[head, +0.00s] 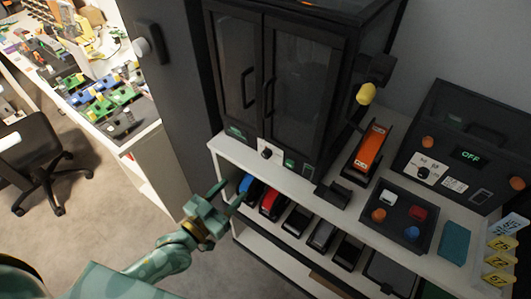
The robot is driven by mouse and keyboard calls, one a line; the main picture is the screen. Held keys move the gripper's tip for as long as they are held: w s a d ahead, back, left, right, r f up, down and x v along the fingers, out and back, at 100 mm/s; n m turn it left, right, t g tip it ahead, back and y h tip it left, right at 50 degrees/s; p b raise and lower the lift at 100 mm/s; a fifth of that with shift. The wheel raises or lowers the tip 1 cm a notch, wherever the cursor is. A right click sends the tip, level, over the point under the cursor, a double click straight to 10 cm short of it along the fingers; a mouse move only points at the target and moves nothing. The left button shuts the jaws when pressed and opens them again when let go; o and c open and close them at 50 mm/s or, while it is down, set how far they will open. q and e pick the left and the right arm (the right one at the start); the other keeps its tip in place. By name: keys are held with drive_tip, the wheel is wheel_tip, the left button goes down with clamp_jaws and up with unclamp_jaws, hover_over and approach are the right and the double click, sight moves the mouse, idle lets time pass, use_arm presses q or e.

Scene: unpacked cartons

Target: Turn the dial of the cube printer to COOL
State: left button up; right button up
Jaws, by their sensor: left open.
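A tall black cabinet with two glass doors (275,85) stands on a white shelf unit. A small dial (266,153) sits on a white plate below its doors. At the right is a dark machine (475,125) with a display reading OFF. It has a dial (423,172) on a white marked plate. I cannot tell which of the two is the cube printer, and the dial markings are too small to read. My left gripper (232,191) is open and empty, in front of the shelf's left end, below and left of the cabinet's dial. My right gripper is out of view.
On the white shelf top stand an orange device (371,148), a black button box (396,212), a teal block (455,242) and yellow number tags (498,260). Dark, blue and red items fill the shelf below. Floor (95,215) is clear left of my arm, near an office chair (35,150).

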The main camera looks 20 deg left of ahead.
sight(264, 155)
use_arm(q)
drive_tip(key=b+x, duration=0.2)
drive_tip(key=x, duration=1.3)
drive_tip(key=shift+f, duration=0.15)
drive_tip(key=c, duration=1)
